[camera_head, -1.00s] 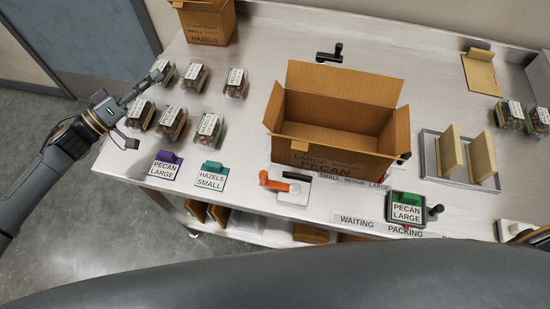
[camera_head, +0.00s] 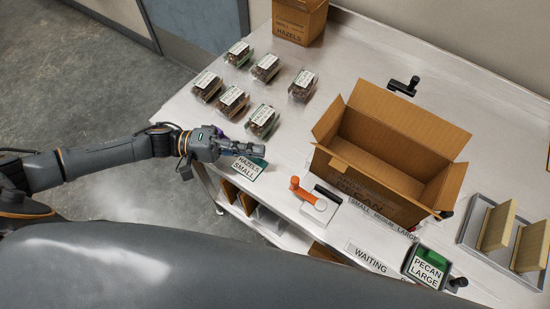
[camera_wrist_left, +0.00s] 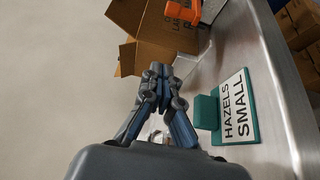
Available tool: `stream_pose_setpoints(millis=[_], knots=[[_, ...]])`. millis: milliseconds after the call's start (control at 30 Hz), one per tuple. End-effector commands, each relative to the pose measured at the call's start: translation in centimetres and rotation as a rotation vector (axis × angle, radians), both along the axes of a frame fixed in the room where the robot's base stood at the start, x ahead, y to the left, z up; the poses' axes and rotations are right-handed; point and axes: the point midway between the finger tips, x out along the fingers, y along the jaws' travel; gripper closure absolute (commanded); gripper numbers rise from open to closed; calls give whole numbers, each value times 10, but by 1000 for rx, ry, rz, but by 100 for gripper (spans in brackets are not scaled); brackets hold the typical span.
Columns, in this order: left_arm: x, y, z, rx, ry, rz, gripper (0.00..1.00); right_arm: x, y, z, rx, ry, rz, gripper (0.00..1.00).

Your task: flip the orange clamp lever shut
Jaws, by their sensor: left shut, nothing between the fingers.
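The orange clamp lever (camera_head: 303,190) is on a light base plate (camera_head: 320,208) at the table's front edge, beside the open carton. Its grip end stands up at the left of the pivot. In the left wrist view the orange lever (camera_wrist_left: 192,12) shows at the top, in front of the carton. My left gripper (camera_head: 262,151) is shut and empty, over the table by the green HAZELS SMALL sign, to the left of the lever and apart from it. In the left wrist view its fingertips (camera_wrist_left: 157,68) are together. My right gripper is out of view.
An open cardboard carton (camera_head: 340,160) stands behind the lever. The HAZELS SMALL sign (camera_head: 247,168) is right by my left gripper. Several clamshell trays (camera_head: 262,121) sit at the left back. A PECAN LARGE sign (camera_head: 426,266) and a tray with upright boards (camera_head: 469,227) are at the right.

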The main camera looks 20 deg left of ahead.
Motion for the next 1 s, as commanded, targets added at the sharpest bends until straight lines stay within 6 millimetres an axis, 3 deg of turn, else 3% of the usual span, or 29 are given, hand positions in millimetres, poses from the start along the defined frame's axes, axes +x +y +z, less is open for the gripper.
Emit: stream_pose_setpoints(millis=[500, 700, 1000], knots=[[11, -97, 5, -2, 1, -1, 100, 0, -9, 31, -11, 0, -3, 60], [-18, -87, 2, 0, 2, 1, 100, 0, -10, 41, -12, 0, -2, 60], [-27, -86, 0, -1, -2, 1, 100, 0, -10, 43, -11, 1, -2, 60]])
